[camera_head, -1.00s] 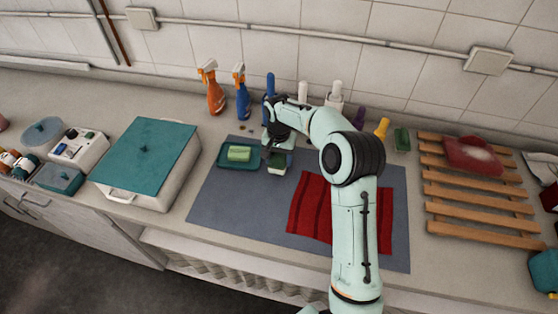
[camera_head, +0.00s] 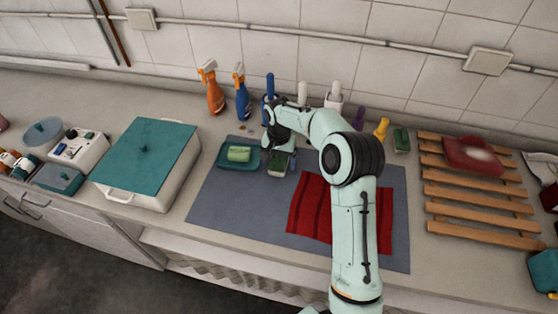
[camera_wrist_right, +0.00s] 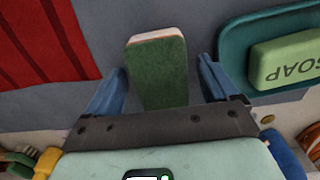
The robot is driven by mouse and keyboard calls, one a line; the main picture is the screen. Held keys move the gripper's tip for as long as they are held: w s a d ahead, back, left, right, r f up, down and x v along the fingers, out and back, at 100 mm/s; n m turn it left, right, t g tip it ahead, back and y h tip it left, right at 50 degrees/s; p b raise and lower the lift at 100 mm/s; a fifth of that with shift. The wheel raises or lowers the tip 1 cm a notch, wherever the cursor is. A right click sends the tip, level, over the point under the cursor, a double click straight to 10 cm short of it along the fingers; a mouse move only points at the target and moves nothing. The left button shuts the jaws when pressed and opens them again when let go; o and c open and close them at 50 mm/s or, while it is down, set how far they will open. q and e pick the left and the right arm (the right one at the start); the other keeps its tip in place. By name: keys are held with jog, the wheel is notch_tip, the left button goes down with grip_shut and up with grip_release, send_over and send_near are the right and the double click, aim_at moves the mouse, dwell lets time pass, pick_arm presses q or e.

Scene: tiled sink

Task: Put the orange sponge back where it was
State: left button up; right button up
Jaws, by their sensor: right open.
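A sponge with a dark green face and a pale, slightly orange edge (camera_wrist_right: 157,72) lies on the grey-blue mat; it also shows in the head view (camera_head: 277,169), below my right gripper. No sponge with a clearly orange face shows. My right gripper (camera_wrist_right: 158,80) is open, with one blue finger on each side of the sponge and a visible gap to each; in the head view its fingers (camera_head: 280,150) are partly hidden by its own wrist. My left gripper is not in view.
A teal dish (camera_head: 225,163) with green soap (camera_head: 239,153) is left of the sponge. A red striped cloth (camera_head: 309,208) lies right of it on the mat (camera_head: 225,200). Spray bottles (camera_head: 213,92) stand behind. A wooden rack (camera_head: 470,205) and another green sponge (camera_head: 401,139) are at right.

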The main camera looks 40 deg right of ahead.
aim_at(279, 160)
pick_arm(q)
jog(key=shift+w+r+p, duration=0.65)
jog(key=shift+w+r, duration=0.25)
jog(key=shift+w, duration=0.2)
pick_arm(e)
notch_tip(279, 160, up, 12)
